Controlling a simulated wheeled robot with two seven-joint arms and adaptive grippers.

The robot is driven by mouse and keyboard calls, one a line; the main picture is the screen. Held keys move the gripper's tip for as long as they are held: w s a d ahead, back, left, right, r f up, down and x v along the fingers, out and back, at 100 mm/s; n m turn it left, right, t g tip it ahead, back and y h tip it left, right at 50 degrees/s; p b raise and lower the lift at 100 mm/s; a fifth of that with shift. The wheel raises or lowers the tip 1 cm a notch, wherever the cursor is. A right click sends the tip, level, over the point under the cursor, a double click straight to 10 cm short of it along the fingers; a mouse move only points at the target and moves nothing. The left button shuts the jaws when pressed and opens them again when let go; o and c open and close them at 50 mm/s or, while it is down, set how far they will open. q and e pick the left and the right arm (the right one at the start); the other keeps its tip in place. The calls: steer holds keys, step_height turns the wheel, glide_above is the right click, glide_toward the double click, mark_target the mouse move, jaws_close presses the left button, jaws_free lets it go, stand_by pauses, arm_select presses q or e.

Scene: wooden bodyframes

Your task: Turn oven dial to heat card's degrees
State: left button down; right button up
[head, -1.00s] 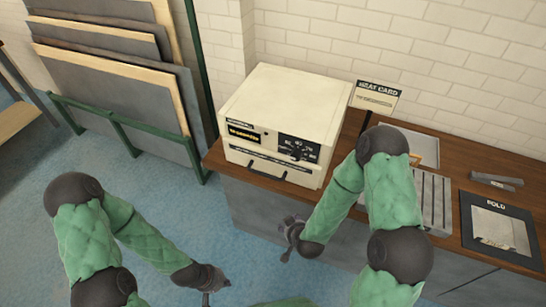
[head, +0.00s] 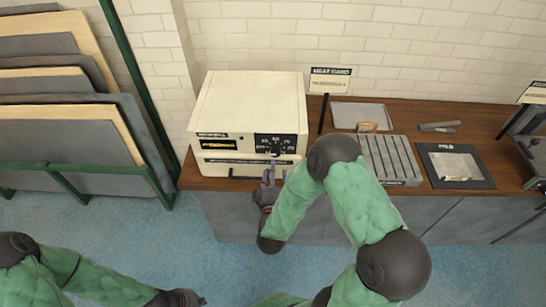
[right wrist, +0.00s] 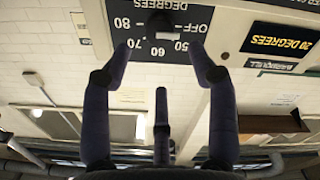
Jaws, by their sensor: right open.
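The cream oven (head: 250,102) stands on the wooden counter. Its black dial (head: 275,149) sits on the dark panel at the front right. The dial (right wrist: 160,22) shows upside down in the right wrist view, ringed by OFF and numbers from 50 to 80. A sign beside it (right wrist: 280,40) seems to read 20 DEGREES. The heat card (head: 330,80) stands right of the oven; its lower text is too small to read. My right gripper (head: 271,177) is open and empty, below and in front of the dial. My left gripper (head: 188,298) is low at the bottom edge, its fingers unclear.
A handle bar (head: 245,172) runs along the oven's lower front, close to my right gripper. A grey tray (head: 362,115), a slotted rack (head: 389,160) and a dark FOLD mat (head: 432,160) lie to the right. A board rack (head: 75,175) stands left. Floor in front is clear.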

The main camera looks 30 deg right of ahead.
mark_target(275, 154)
steer(key=x, duration=0.7)
steer(key=shift+w+b, duration=0.15)
steer(key=shift+b, duration=0.15)
steer(key=c, duration=1.1)
